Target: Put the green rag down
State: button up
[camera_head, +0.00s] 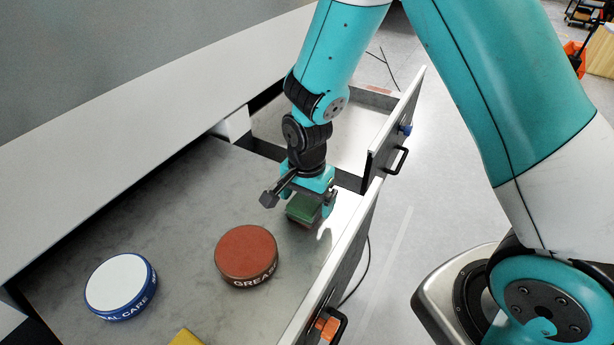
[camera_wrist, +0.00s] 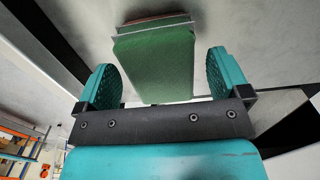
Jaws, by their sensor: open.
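The green rag (camera_head: 303,207) is a small folded green block inside the open drawer (camera_head: 190,203), towards its far right corner. In the wrist view the green rag (camera_wrist: 155,62) lies between my two teal fingertips, with clear gaps on both sides. My gripper (camera_head: 308,198) points down at it from above, and its jaws are open (camera_wrist: 165,80). The rag seems to rest on the drawer floor, though its underside is hidden.
A red-brown grease tin (camera_head: 246,252) and a white-topped blue tin (camera_head: 120,285) stand in the same drawer. A yellow item (camera_head: 186,338) shows at the bottom edge. A second open drawer (camera_head: 335,135) lies behind. Bare drawer floor surrounds the tins.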

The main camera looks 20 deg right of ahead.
aim_at(307, 200)
notch_tip(307, 200, up, 9)
jog(key=shift+r+b, duration=0.1)
jog(key=shift+b, duration=1.15)
jog(key=s+a+r+n+y, duration=0.2)
jog(key=s+r+n, duration=0.3)
jog(key=s+n, duration=0.4)
jog(key=s+a+r+n+y, duration=0.2)
jog(key=s+r+n, duration=0.4)
jog(key=s+n, duration=0.3)
jog(key=shift+s+a+r, duration=0.15)
jog(key=shift+s, duration=0.05)
notch_tip(307, 200, down, 7)
jog(key=b, duration=0.6)
jog(key=shift+r+b, duration=0.2)
jog(key=shift+b, duration=0.15)
